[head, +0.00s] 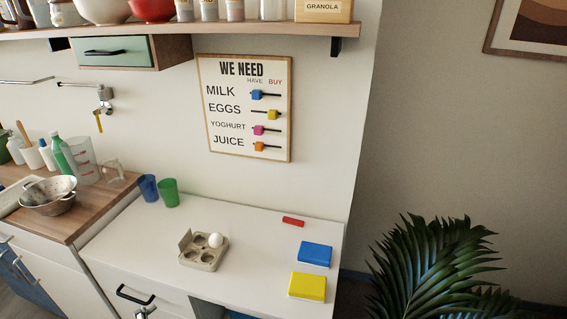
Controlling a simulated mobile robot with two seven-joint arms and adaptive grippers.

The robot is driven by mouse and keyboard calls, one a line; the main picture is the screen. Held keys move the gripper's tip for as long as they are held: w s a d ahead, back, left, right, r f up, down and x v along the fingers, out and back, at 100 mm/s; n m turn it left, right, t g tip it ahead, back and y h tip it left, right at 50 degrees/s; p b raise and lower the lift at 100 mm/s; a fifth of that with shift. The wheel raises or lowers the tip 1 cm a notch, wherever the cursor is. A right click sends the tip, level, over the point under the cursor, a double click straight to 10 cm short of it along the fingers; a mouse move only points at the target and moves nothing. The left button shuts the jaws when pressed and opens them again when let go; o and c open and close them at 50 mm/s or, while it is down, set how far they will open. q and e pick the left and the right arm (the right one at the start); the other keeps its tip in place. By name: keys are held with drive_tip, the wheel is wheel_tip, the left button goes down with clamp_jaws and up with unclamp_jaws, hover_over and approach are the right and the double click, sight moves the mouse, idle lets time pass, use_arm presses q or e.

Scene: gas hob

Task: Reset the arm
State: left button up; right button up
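Neither of my arms nor grippers shows in the head view, so I cannot see how they stand. The white worktop (255,235) below the wall board is in full view. On it sits an open egg carton (203,258) with one white egg (215,240) at its back right; its other visible cups look empty.
A blue box (315,254), a yellow box (307,287) and a small red item (293,221) lie at the worktop's right. Blue (148,188) and green (168,193) cups stand at its back left. A leafy plant (435,270) stands beyond the right edge. The worktop's middle right is clear.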

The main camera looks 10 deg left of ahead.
use_arm(q)
drive_tip(key=d+f+n+t+h, duration=0.2)
drive_tip(key=d+f+h, duration=0.3)
drive_tip(key=d+f, duration=0.5)
drive_tip(key=d, duration=0.2)
drive_tip(key=shift+d+f+n+t+h, duration=0.2)
drive_tip(key=shift+d+n+t+h, duration=0.1)
drive_tip(key=shift+d+t+h, duration=0.1)
drive_tip(key=shift+w, duration=0.1)
idle(1.1)
